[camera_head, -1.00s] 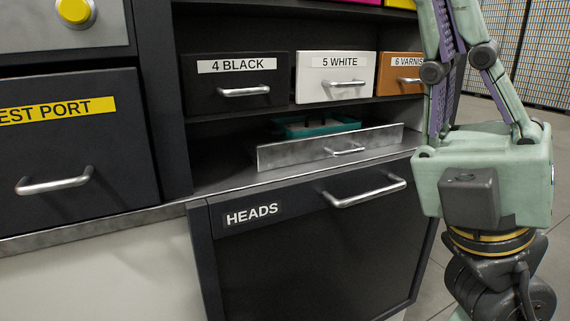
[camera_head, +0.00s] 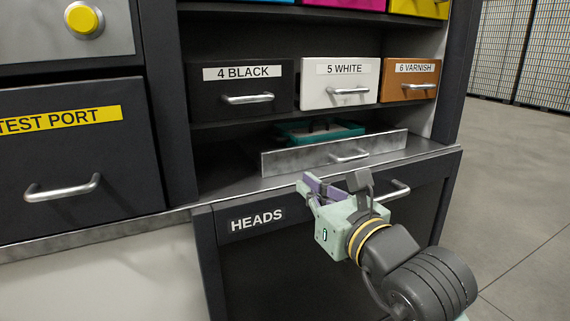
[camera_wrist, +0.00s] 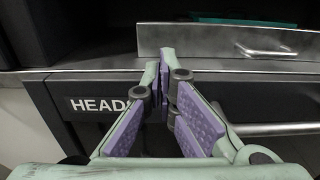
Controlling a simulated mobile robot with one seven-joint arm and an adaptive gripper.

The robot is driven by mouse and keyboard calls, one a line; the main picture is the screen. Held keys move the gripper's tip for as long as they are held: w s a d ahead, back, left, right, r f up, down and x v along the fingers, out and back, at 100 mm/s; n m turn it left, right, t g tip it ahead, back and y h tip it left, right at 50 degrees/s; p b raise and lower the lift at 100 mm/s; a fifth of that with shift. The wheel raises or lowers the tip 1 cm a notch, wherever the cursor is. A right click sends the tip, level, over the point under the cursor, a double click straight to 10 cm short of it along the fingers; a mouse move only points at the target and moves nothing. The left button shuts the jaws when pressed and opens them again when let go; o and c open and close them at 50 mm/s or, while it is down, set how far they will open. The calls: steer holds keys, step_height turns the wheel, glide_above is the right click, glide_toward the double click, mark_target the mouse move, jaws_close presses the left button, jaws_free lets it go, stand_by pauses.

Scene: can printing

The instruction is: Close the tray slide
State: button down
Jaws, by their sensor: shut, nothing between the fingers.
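The tray slide (camera_head: 300,157) is a low metal front with a bar handle (camera_head: 350,156), set above the HEADS drawer. A teal tray (camera_head: 318,132) sits behind its front. The slide front stands out at an angle over the metal counter lip; how far it is pulled out is hard to tell. It also shows in the wrist view (camera_wrist: 210,42), at the top. My gripper (camera_head: 308,184) is shut and empty, in front of and below the slide front, apart from it. In the wrist view the fingers (camera_wrist: 170,75) point towards the slide's left part.
The HEADS drawer (camera_head: 235,262) with its bar handle (camera_head: 398,191) is below, close to my gripper. Boxes labelled 4 BLACK (camera_head: 240,100), 5 WHITE (camera_head: 338,95) and 6 VARNISH (camera_head: 408,88) stand on the shelf above. The TEST PORT drawer (camera_head: 70,150) is at left. Open floor lies at right.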

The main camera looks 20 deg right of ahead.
mark_target(279, 163)
steer(key=w+p, duration=0.1)
steer(key=w, duration=0.2)
steer(key=w+p, duration=0.1)
steer(key=w, duration=0.1)
steer(key=w+p, duration=0.1)
steer(key=w, duration=0.2)
steer(key=shift+w+a+r, duration=0.15)
steer(key=shift+w+a, duration=0.15)
steer(key=shift+a, duration=0.1)
steer(key=shift+w, duration=0.25)
steer(key=shift+w, duration=0.15)
steer(key=w, duration=0.1)
steer(key=w+b, duration=0.1)
steer(key=shift+w+a, duration=0.2)
steer(key=shift+w, duration=0.1)
steer(key=shift+d, duration=0.1)
steer(key=shift+s+d, duration=0.1)
steer(key=shift+s, duration=0.05)
